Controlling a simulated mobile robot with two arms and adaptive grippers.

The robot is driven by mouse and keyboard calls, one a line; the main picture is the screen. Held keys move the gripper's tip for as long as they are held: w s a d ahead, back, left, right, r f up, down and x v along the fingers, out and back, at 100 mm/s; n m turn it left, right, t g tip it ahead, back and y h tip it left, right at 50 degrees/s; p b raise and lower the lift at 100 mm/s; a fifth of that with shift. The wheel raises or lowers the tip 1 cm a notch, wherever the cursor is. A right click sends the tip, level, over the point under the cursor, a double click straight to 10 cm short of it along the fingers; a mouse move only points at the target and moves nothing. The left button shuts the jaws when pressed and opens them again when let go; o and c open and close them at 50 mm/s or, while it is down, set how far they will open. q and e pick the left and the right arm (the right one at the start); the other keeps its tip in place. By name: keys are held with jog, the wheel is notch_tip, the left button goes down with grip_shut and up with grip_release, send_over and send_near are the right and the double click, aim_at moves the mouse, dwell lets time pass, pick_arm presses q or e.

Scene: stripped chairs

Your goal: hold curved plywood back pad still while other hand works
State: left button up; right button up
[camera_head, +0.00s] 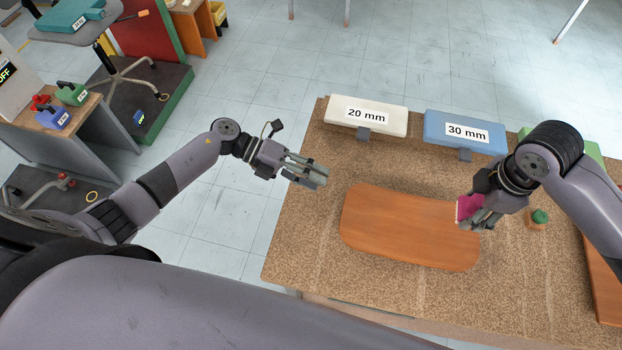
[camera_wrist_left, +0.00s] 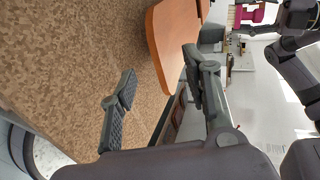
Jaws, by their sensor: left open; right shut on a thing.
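The curved plywood back pad (camera_head: 400,228) lies on the speckled bench top, orange-brown with rounded corners. Its end also shows in the left wrist view (camera_wrist_left: 172,45). My left gripper (camera_head: 314,174) is open and empty, to the left of the pad and apart from it. In the left wrist view its two fingers (camera_wrist_left: 158,90) are spread, with the pad's end beyond them. My right gripper (camera_head: 479,222) is shut on a magenta thing (camera_head: 468,207) at the pad's right end. The magenta thing also shows in the left wrist view (camera_wrist_left: 255,14), with a pale part under it.
A white box marked 20 mm (camera_head: 366,116) and a blue box marked 30 mm (camera_head: 464,132) stand at the bench's back edge. A green knob on a small block (camera_head: 538,217) and another wooden panel (camera_head: 606,280) are at the right. Bench top (camera_head: 300,245) left of the pad is clear.

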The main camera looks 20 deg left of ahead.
aim_at(353, 204)
pick_arm(q)
jog(key=shift+m, duration=0.3)
jog(key=x, duration=0.8)
jog(key=s+x, duration=0.1)
jog(key=x, duration=0.3)
jog(key=shift+f, duration=0.1)
jog(key=shift+s, duration=0.1)
grip_shut()
jog(key=shift+a+f+g, duration=0.15)
jog(key=shift+f+g, duration=0.05)
jog(key=shift+g, duration=0.1)
dwell(0.8)
